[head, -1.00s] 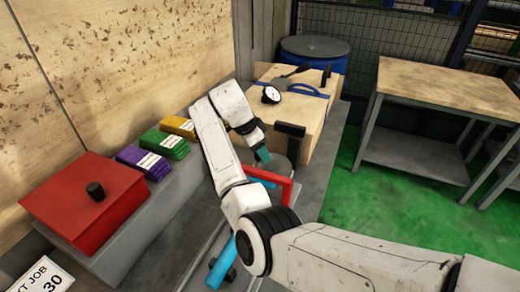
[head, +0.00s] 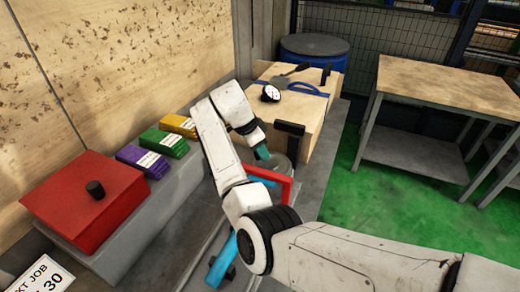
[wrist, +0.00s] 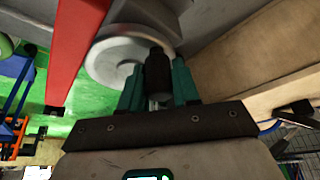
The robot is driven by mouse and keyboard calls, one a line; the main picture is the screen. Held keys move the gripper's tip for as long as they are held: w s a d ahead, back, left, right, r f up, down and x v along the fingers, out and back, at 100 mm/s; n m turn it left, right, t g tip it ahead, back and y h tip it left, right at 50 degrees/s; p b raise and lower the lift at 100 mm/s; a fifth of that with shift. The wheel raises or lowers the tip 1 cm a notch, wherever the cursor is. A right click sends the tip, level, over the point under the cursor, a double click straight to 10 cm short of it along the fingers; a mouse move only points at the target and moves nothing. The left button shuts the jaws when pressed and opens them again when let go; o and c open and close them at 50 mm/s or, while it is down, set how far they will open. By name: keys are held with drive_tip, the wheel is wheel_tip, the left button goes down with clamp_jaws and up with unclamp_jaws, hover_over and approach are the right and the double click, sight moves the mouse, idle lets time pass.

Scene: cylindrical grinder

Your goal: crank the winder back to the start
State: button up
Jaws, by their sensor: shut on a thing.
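The winder is a pale grey disc (wrist: 112,62) with a black crank knob (wrist: 158,75) standing on it. My gripper (wrist: 157,88) has its teal fingers on both sides of the knob and is shut on it. In the head view my gripper (head: 262,153) is bent down over the winder (head: 281,163), between the red frame and the wooden box. The knob is hidden there by my gripper, and part of the disc is covered too.
A red frame (head: 287,190) stands close beside the winder. The wooden box (head: 318,127) carries a dial gauge (head: 270,93) and a blue strap. A black post (head: 290,130) is close to my gripper. A red box (head: 85,205) and coloured packs line the left.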

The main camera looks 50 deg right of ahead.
sight(259, 164)
drive_tip(key=shift+r, duration=0.1)
drive_tip(key=shift+s+a+r+n+t+p, duration=0.1)
drive_tip(key=shift+a+n+t+p, duration=0.25)
drive_tip(key=shift+n+p, duration=0.55)
drive_tip(key=n+p, duration=0.1)
drive_tip(key=a+n+t+p, duration=0.1)
drive_tip(key=n+p, duration=0.1)
drive_tip(key=shift+s+a+r+p, duration=0.1)
drive_tip(key=shift+s+p, duration=0.2)
drive_tip(key=n+p, duration=0.1)
drive_tip(key=n+t+p, duration=0.1)
drive_tip(key=n, duration=0.1)
drive_tip(key=shift+s+a, duration=0.35)
drive_tip(key=shift+s+a+f+n+t+y+p, duration=0.15)
drive_tip(key=shift+n+t+p, duration=0.1)
drive_tip(key=shift+n+p, duration=0.3)
drive_tip(key=shift+s+a+n+t+y+p, duration=0.1)
drive_tip(key=shift+s+n+t+p, duration=0.15)
drive_tip(key=shift+n+p, duration=0.2)
drive_tip(key=shift+s+a+f+n+t+y+p, duration=0.1)
drive_tip(key=shift+n+t+p, duration=0.15)
drive_tip(key=shift+n+p, duration=0.3)
drive_tip(key=o, duration=1)
drive_tip(key=shift+c, duration=0.2)
